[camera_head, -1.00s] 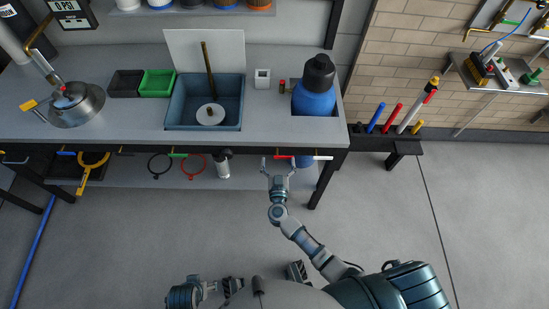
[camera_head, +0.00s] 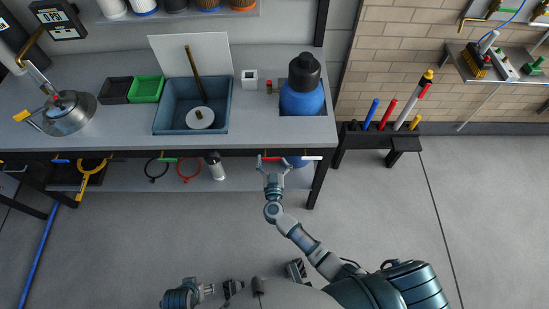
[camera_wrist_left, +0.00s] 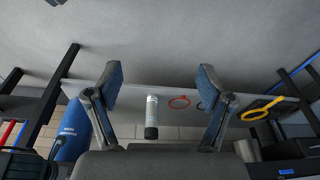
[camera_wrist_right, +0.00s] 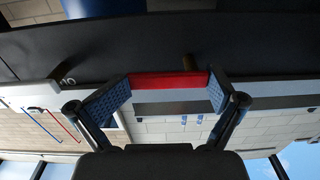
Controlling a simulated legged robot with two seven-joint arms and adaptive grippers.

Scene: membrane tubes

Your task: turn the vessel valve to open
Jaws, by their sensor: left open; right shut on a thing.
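A steel vessel (camera_head: 69,113) with a yellow lever (camera_head: 22,115) on its left side stands at the left end of the bench. My right gripper (camera_head: 274,167) is at the bench's front edge, far to the right of the vessel. It is shut on a red bar (camera_wrist_right: 168,85), which spans between its blue finger pads in the right wrist view. The red bar (camera_head: 270,158) also shows at the bench's front edge in the head view. My left gripper (camera_wrist_left: 160,85) is open and empty in the left wrist view, with floor and bench beyond it.
The bench holds a blue basin (camera_head: 167,120), a green bin (camera_head: 146,89) and a blue bottle (camera_head: 302,98). A rack of coloured tools (camera_head: 385,136) stands to the right. The floor before the bench is clear.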

